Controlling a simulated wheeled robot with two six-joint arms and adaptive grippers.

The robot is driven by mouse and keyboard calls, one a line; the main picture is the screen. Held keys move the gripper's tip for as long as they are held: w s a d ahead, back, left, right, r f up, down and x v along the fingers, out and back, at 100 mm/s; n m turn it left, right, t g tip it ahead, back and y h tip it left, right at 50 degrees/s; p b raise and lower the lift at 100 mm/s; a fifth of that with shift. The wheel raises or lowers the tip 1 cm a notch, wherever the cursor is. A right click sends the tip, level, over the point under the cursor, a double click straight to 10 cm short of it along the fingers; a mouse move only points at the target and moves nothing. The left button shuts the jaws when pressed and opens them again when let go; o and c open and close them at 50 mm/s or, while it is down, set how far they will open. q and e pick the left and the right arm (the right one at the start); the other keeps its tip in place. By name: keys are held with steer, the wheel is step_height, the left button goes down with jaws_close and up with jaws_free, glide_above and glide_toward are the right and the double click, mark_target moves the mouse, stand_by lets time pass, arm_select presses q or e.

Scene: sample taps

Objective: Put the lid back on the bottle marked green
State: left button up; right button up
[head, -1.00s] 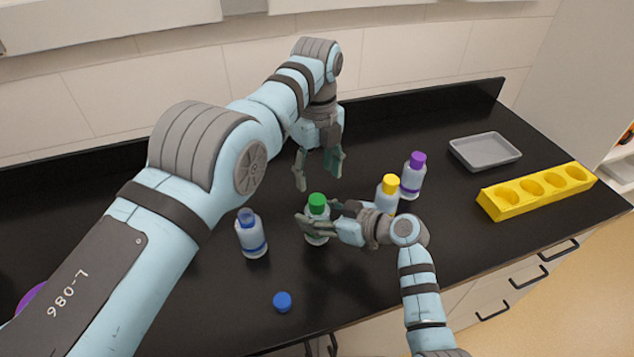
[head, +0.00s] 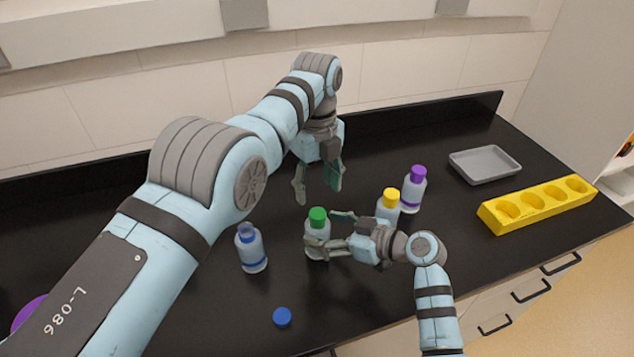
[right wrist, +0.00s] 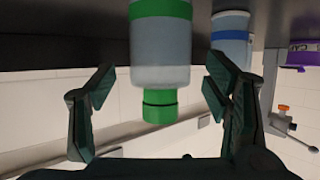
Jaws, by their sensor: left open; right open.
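The green-marked bottle (head: 318,231) stands upright on the counter with its green lid (head: 318,214) on top. In the right wrist view the bottle (right wrist: 160,55) appears upside down, with the green lid (right wrist: 160,107) seated on its neck. My right gripper (head: 335,230) is open, its fingers beside the bottle; in the right wrist view its fingers are apart on either side, with no clear contact. My left gripper (head: 318,190) is open and empty above the counter, behind the green-marked bottle.
An uncapped blue-banded bottle (head: 251,251) stands left, with a blue lid (head: 282,316) lying in front. Yellow-lidded (head: 389,203) and purple-lidded (head: 413,190) bottles stand to the right. A grey tray (head: 485,179) and yellow rack (head: 537,212) sit further right.

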steer(key=v, duration=0.9)
steer(key=shift+s+f, duration=0.1)
steer(key=shift+f, duration=0.05)
